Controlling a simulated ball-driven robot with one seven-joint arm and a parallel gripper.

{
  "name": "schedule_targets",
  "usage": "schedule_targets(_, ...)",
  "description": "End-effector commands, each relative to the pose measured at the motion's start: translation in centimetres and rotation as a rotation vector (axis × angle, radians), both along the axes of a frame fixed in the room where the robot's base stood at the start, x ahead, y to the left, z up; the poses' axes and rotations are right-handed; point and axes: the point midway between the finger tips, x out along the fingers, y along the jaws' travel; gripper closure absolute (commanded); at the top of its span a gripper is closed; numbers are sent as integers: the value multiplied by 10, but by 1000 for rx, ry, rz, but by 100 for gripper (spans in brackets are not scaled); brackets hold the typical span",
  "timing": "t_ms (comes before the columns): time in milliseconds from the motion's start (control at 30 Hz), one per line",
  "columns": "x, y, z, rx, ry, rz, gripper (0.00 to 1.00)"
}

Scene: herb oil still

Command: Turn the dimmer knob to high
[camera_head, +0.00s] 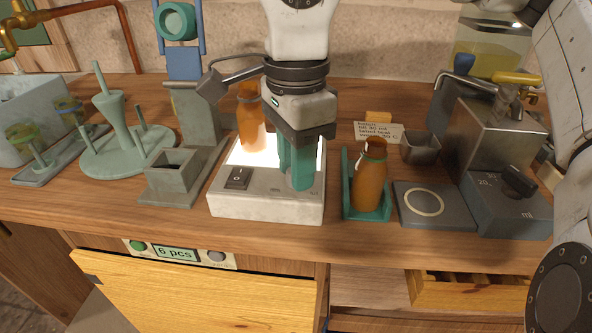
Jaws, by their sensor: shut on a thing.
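A pale light base (265,208) stands mid-bench, with a brightly lit panel behind and a black rocker switch (238,178) at its front left. My gripper (301,182) points straight down over the right front of this base, its teal fingers reaching the top surface. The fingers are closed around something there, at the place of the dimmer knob. The fingers hide the knob, so its pointer and setting cannot be read.
Another brown bottle (369,176) stands in a teal holder close right of the base. Further right are a flat pad with a ring (423,203) and a grey dosing box (507,205). A grey stand (177,176) is close on the left. A yellow drawer front (200,290) juts out below.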

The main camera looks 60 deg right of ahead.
Motion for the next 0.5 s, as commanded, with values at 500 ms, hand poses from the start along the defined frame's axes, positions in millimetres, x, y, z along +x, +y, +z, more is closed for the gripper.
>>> schedule_targets(500,0,-1,-2,-1,-2,-490,100)
